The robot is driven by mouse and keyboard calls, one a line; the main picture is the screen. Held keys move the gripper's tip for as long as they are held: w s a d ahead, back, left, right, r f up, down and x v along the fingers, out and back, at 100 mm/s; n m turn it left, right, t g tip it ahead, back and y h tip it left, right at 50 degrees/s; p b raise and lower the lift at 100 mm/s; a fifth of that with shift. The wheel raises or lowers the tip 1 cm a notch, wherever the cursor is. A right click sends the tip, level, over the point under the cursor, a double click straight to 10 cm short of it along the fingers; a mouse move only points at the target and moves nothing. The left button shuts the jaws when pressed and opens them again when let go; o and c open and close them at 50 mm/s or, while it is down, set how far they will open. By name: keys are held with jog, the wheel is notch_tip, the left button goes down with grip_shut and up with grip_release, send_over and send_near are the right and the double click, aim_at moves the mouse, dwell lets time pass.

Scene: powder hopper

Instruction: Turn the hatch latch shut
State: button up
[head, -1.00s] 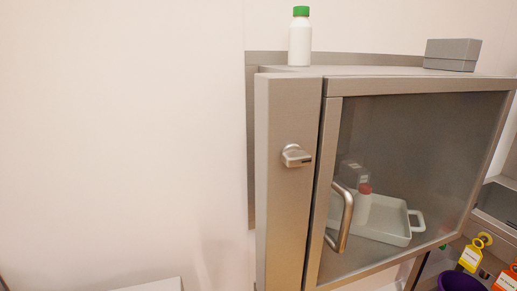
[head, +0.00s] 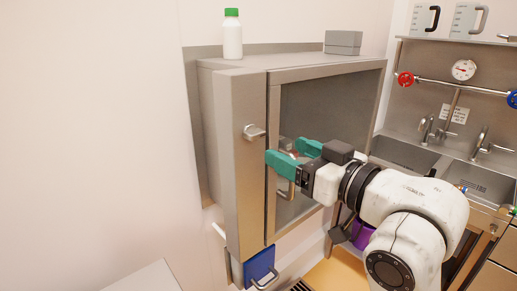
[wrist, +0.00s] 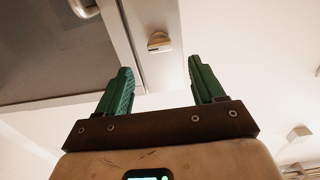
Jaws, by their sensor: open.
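The hatch latch (head: 252,131) is a small metal knob on the steel front frame, left of the glass door. It also shows in the wrist view (wrist: 159,42), beyond and between my fingertips. The hatch door (head: 320,85) is closed against the frame as far as I can see. Its bar handle (head: 287,190) is partly hidden by my arm. My gripper (head: 290,156) has green fingers, spread apart and empty, just right of and slightly below the latch. In the wrist view my gripper (wrist: 160,80) points toward the latch without touching it.
A white bottle with a green cap (head: 232,38) and a grey box (head: 343,42) stand on the hatch cabinet. A sink (head: 410,155) with taps and red valve is to the right. The wall left is bare.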

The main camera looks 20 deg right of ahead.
aim_at(259, 137)
jog(key=p+x, duration=0.1)
jog(key=x, duration=0.6)
jog(key=shift+w+a+r, duration=0.1)
jog(key=shift+w, duration=0.15)
jog(key=shift+w+a, duration=0.15)
jog(key=shift+w, duration=0.5)
jog(key=shift+c, duration=0.2)
jog(key=c, duration=1)
